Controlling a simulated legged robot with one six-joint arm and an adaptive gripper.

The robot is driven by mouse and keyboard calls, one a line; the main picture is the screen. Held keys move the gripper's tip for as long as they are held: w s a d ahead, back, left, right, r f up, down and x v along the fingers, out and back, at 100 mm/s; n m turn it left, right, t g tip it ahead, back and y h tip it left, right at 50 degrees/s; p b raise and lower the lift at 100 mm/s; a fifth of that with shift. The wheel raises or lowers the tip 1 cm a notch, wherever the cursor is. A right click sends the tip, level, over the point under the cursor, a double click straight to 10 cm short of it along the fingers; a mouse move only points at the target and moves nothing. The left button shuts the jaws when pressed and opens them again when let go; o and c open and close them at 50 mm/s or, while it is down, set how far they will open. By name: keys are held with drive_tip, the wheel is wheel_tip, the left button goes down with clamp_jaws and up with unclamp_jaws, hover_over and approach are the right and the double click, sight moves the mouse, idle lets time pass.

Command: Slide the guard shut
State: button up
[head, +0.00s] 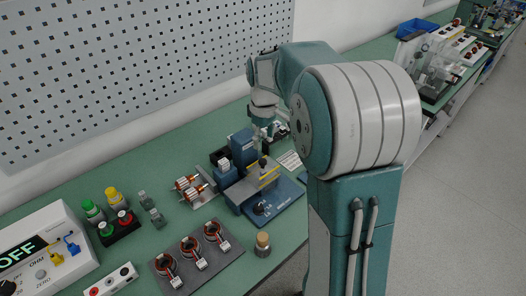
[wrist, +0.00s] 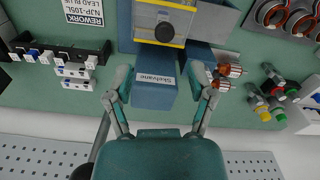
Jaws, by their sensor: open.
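The guard (head: 268,174) is a clear panel with yellow edges and a dark knob, on a blue machine (head: 243,150) on the bench. In the wrist view the guard (wrist: 180,42) is at the top centre, with its round black knob (wrist: 165,31) in plain sight. My gripper (wrist: 161,72) is open and empty in the wrist view. Its two fingers appear either side of the machine's labelled blue block (wrist: 155,95), and the knob lies beyond the fingertips. I cannot tell whether the fingers touch the block. In the head view my gripper (head: 263,136) is above the machine's back, partly hidden.
Copper-wound rotors (head: 190,186) on a metal holder stand left of the machine. A dark board with several wound stators (head: 192,252) lies in front. A small corked jar (head: 262,243) stands near the bench edge. A perforated wall (head: 140,70) rises behind the bench.

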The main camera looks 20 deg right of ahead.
wheel_tip(320, 180, up, 5)
drive_tip(key=shift+d+f, duration=0.1)
drive_tip(key=shift+f, duration=0.05)
idle(0.4)
drive_tip(key=s+a+r+m+t, duration=0.2)
drive_tip(key=s+a+r, duration=0.1)
drive_tip(key=s, duration=0.3)
drive_tip(key=s+a+r+m+t, duration=0.1)
drive_tip(key=s+a+r, duration=0.15)
drive_tip(key=s, duration=0.45)
drive_tip(key=s+a+f+m+t, duration=0.2)
drive_tip(key=s+a+f+m, duration=0.1)
drive_tip(key=s, duration=0.8)
drive_tip(key=shift+a+t, duration=0.15)
drive_tip(key=shift+t, duration=0.15)
drive_tip(key=shift+o, duration=0.3)
drive_tip(key=shift+r, duration=0.1)
idle(0.4)
